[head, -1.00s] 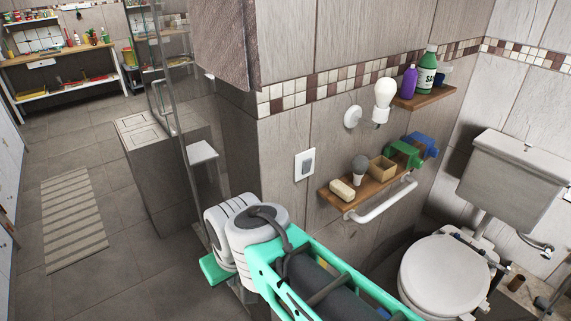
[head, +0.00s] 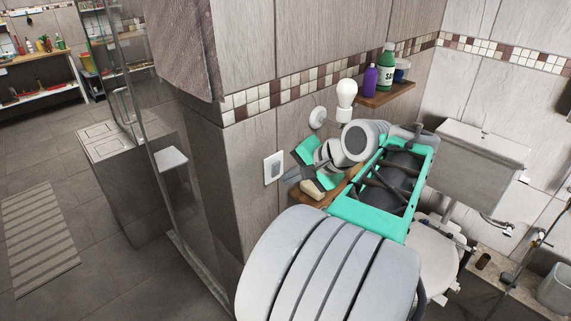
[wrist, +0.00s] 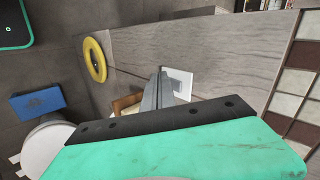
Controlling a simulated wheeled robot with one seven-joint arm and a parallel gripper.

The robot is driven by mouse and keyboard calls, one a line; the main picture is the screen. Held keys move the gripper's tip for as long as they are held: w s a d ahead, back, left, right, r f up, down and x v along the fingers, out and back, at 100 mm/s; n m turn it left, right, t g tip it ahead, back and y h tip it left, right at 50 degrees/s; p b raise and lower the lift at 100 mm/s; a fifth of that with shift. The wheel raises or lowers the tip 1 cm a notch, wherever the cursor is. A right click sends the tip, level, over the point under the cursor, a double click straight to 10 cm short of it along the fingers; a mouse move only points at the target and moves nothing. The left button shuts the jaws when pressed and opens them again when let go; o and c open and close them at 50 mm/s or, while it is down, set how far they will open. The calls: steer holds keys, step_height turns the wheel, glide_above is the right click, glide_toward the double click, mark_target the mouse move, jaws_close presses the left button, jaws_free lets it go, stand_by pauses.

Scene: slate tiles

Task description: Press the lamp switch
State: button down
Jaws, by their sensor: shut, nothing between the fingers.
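The lamp switch (head: 273,167) is a white plate with a grey rocker on the wood-look wall, left of the shelf. In the wrist view the switch plate (wrist: 182,80) shows just beyond the fingertips, partly covered by them. My gripper (head: 289,175) is shut and empty, close to the right of the switch in the head view. Its fingers (wrist: 161,88) point toward the wall in the wrist view. Whether they touch the switch, I cannot tell. The wall lamp (head: 346,94), a white bulb on a round mount, is above and right of the switch.
The lower wooden shelf (head: 304,198) is mostly hidden behind my arm, with a pale soap bar (head: 312,190) at its left end. An upper shelf (head: 386,95) holds bottles. The toilet (head: 481,160) stands at the right. A glass panel (head: 185,195) stands left of the wall corner.

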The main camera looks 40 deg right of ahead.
steer(key=s+d+r+m+t, duration=0.1)
steer(key=s+d+r+m, duration=0.1)
steer(key=s+d, duration=0.3)
steer(key=shift+r+m+h, duration=0.3)
steer(key=shift+r, duration=0.3)
steer(key=p, duration=0.1)
glide_toward(277, 167)
steer(key=x, duration=0.5)
steer(key=shift+s+f, duration=0.35)
steer(key=shift+w, duration=0.65)
steer(key=shift+p, duration=0.3)
